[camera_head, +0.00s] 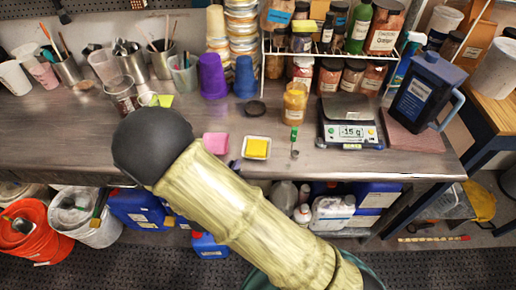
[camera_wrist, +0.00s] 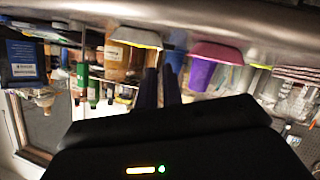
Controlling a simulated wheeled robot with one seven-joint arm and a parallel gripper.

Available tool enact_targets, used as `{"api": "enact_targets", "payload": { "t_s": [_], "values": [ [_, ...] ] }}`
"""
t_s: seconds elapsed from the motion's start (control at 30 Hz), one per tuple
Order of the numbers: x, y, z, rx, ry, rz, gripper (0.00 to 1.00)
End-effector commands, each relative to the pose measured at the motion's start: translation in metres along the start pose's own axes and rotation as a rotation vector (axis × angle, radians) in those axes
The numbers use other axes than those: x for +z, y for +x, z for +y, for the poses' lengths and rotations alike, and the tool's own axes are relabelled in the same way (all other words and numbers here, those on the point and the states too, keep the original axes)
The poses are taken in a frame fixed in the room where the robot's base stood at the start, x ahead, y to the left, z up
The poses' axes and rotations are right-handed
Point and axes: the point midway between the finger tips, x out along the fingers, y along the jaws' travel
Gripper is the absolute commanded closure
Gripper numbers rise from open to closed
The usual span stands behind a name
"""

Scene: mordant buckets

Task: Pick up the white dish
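The white dish (camera_head: 246,154) sits near the front edge of the steel table, with a yellow block (camera_head: 257,147) in it. In the wrist view, which is upside down, the dish (camera_wrist: 140,37) shows at the top, left of the fingers. My gripper (camera_wrist: 161,72) points toward the table edge, its two dark fingers close together with a narrow gap, apart from the dish. Nothing is seen held between them. In the head view my arm hides most of the gripper.
A scale (camera_head: 350,131), an amber jar (camera_head: 295,104), a purple cup (camera_head: 212,76) and a blue cup (camera_head: 245,77) stand farther back.

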Motion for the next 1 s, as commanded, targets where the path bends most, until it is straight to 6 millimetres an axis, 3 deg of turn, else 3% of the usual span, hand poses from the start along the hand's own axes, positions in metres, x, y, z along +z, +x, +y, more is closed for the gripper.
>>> {"api": "enact_targets", "payload": {
  "t_s": [0.3,0.77,1.0],
  "values": [
    [-0.001,0.053,0.001,0.002,0.000,-0.001,0.92],
    [0.000,0.063,0.002,0.004,0.001,-0.002,0.92],
    [-0.001,0.094,0.004,0.004,0.000,-0.003,0.92]
  ]
}}
